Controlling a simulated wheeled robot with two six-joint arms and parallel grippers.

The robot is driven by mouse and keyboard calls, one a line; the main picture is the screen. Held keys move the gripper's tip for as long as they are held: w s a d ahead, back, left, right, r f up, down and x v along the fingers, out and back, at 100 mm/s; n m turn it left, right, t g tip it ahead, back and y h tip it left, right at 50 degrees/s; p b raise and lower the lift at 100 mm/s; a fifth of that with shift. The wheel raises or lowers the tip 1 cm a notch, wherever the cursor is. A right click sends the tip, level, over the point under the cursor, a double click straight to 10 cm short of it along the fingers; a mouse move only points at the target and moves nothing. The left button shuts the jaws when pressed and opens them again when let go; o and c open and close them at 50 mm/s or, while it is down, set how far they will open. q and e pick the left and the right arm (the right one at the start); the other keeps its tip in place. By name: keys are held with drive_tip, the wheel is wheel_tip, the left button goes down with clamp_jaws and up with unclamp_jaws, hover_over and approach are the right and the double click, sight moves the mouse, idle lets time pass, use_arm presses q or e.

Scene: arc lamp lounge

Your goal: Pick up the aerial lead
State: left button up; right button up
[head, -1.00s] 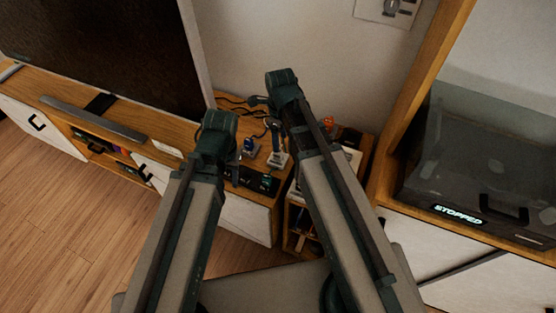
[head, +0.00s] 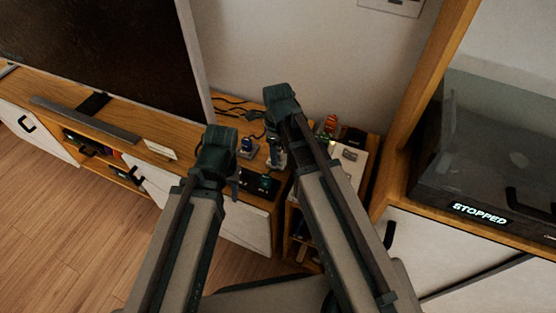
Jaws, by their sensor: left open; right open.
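Thin dark cables (head: 232,103) lie loosely on the wooden cabinet top at the back, by the wall; I cannot tell which one is the aerial lead, and my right arm hides part of that area. My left gripper (head: 230,172) is over the front of the cabinet, left of the small devices, with its fingers mostly hidden behind my wrist. My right gripper (head: 273,128) is further back, close to the cables' right side, with its fingers partly hidden. Neither visibly holds anything.
A small blue device (head: 247,148) and a dark box (head: 259,183) stand on the cabinet. A large dark screen (head: 95,45) rises at left, with a soundbar (head: 85,119) in front. A shelf at right holds a dark case reading "STOPPED" (head: 479,213). A wall plate (head: 392,6) is above.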

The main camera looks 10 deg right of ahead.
clamp_jaws()
idle(0.3)
drive_tip(key=shift+r, duration=0.1)
wheel_tip(320, 180, up, 10)
drive_tip(key=p, duration=1)
